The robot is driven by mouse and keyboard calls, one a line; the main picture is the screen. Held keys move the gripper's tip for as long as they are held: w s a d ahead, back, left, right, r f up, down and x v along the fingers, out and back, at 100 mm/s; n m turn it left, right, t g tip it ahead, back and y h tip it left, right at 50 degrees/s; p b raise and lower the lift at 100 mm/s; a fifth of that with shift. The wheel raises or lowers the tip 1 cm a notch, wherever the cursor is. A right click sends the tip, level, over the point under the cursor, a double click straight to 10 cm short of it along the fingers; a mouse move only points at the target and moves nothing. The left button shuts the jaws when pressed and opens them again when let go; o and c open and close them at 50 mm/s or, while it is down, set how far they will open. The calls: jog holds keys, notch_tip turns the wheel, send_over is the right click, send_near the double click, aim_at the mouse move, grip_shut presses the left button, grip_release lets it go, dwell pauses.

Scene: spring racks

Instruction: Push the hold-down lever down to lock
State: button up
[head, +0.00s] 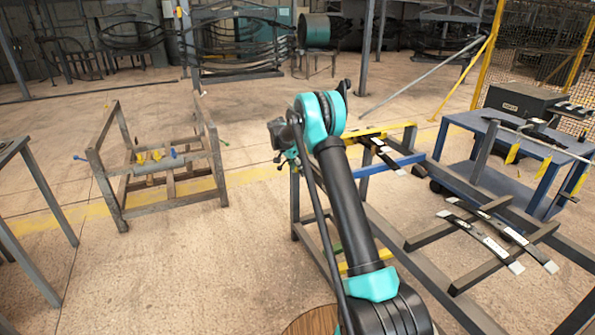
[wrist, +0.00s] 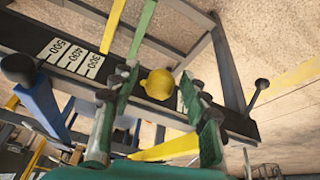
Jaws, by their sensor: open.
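In the wrist view a yellow rounded knob (wrist: 158,84) shows between the two fingers of my gripper (wrist: 158,76). The gripper is open, and I cannot tell whether either finger touches the knob. A dark bar with white marks and numbers (wrist: 75,55) crosses behind the fingers. Black-knobbed levers stand out at its left (wrist: 18,68) and right (wrist: 260,90). I cannot tell for sure which part is the hold-down lever. In the head view my gripper (head: 283,143) is at the end of the arm, beside the near rack (head: 385,228); the knob cannot be made out there.
Leaf springs (head: 490,238) lie on the rack at the right. A blue table (head: 530,165) with a black box (head: 522,100) stands behind it. A separate metal frame (head: 110,185) stands at the left. Open floor lies between them.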

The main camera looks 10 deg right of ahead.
jog(key=shift+c, duration=0.5)
grip_shut()
notch_tip(320, 180, down, 14)
jog(key=t+h, duration=0.2)
jog(key=h, duration=0.3)
jog(key=shift+d+r+h, duration=0.25)
jog(key=shift+h, duration=0.15)
dwell(0.4)
jog(key=shift+w, duration=0.1)
jog(key=shift+w+d, duration=0.1)
jog(key=shift+d, duration=0.05)
dwell(1.1)
